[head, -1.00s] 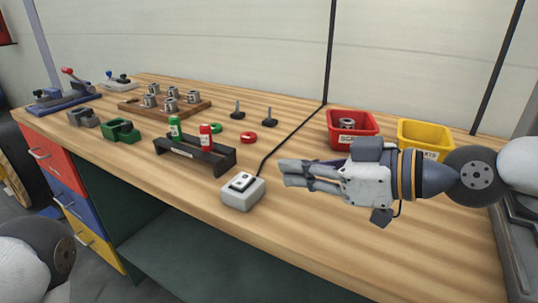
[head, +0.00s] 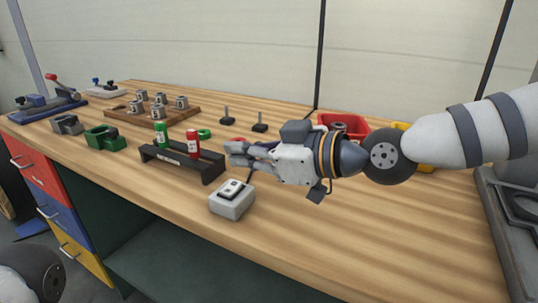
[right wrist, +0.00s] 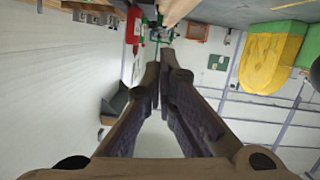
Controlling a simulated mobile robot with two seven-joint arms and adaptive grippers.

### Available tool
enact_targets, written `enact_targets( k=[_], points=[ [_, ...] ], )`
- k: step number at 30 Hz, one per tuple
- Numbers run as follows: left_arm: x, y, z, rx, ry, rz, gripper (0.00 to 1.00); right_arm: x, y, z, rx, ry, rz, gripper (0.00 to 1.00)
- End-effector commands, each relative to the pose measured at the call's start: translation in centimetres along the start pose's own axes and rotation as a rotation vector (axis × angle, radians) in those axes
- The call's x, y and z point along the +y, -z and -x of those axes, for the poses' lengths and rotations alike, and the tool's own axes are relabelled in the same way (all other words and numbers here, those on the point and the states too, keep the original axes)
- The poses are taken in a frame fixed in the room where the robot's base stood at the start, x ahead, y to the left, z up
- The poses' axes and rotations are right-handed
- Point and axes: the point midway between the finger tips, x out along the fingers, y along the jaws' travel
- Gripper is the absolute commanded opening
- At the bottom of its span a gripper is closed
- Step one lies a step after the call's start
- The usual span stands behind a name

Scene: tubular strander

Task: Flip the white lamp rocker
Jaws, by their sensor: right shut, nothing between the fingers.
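The lamp switch is a pale grey box (head: 231,205) near the front edge of the bench in the head view. On its top is a small white rocker (head: 233,187) in a dark frame; I cannot tell which way it is tipped. My right gripper (head: 230,153) is shut and empty, its fingers pointing left. In the head view it appears above and behind the box, apart from it. Its closed fingers also show in the right wrist view (right wrist: 160,70), where I cannot make out the switch. My left gripper is out of view.
A black rack (head: 183,163) with a green can (head: 166,141) and a red can (head: 193,143) stands just left of the switch. A red bin (head: 343,122) and a yellow bin (head: 401,126) are partly behind my right arm. The bench right of the switch is clear.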

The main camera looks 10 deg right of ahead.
Motion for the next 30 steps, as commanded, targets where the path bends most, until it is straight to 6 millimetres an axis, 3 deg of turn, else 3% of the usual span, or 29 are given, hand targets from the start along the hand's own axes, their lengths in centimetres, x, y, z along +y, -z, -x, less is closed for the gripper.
enact_targets(
  k=[3, 9, 20, 25, 30],
  points=[
    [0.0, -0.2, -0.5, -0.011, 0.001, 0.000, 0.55, -0.1, -2.0, -1.0, -0.004, 0.002, -0.008, 0.00],
    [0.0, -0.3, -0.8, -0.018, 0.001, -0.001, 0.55, 0.0, -3.7, -1.4, -0.001, 0.001, -0.003, 0.00],
    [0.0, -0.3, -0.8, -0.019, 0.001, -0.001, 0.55, 0.0, -3.9, -1.4, 0.000, 0.001, -0.003, 0.00],
    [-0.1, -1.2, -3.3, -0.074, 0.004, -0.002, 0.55, 0.3, -5.9, -1.9, -0.004, 0.037, -0.159, 0.00],
    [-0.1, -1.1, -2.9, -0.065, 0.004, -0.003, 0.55, 0.1, -5.1, -1.7, -0.004, 0.044, -0.174, 0.00]
  ],
)
